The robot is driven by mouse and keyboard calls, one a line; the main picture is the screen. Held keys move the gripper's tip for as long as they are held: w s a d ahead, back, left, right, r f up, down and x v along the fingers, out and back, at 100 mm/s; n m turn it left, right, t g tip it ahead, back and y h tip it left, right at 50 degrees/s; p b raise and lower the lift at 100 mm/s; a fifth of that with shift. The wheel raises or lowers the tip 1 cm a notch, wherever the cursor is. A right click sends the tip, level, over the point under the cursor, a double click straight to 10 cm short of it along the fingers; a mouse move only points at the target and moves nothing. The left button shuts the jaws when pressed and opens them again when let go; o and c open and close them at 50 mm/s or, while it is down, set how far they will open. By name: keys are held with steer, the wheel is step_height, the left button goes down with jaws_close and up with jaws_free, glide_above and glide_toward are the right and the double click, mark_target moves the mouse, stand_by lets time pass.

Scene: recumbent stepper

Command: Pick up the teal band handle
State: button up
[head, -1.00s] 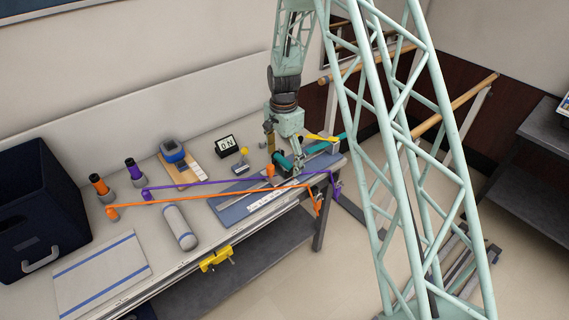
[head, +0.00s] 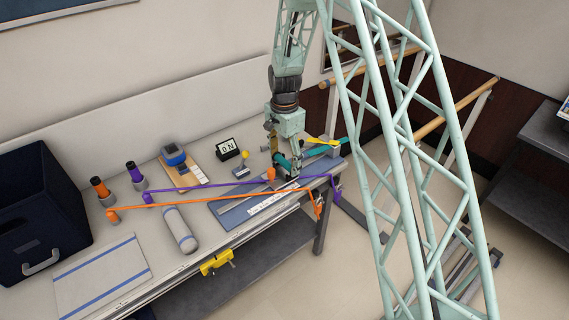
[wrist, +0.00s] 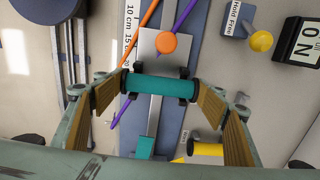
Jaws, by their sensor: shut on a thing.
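The teal band handle (wrist: 162,87) is a short cylinder with black end caps. In the wrist view it lies crosswise between the two wooden-faced fingers of my gripper (wrist: 165,100), which are shut on its ends. In the head view my gripper (head: 284,160) is at the right end of the bench, with the teal handle (head: 282,161) at its fingers. In the wrist view the handle appears over a grey plate and rail; I cannot tell how far above them it is. Another teal piece (wrist: 145,147) shows below it.
Orange (head: 215,202) and purple (head: 230,186) bands stretch across the bench near my gripper. An orange knob (wrist: 166,42) stands close to the handle. A dark bin (head: 40,200) stands far left.

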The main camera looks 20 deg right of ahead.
steer(key=shift+r, duration=1.25)
steer(key=s+r, duration=0.1)
steer(key=s, duration=1.5)
steer(key=shift+d, duration=0.35)
steer(key=shift+r, duration=0.1)
steer(key=shift+w, duration=0.1)
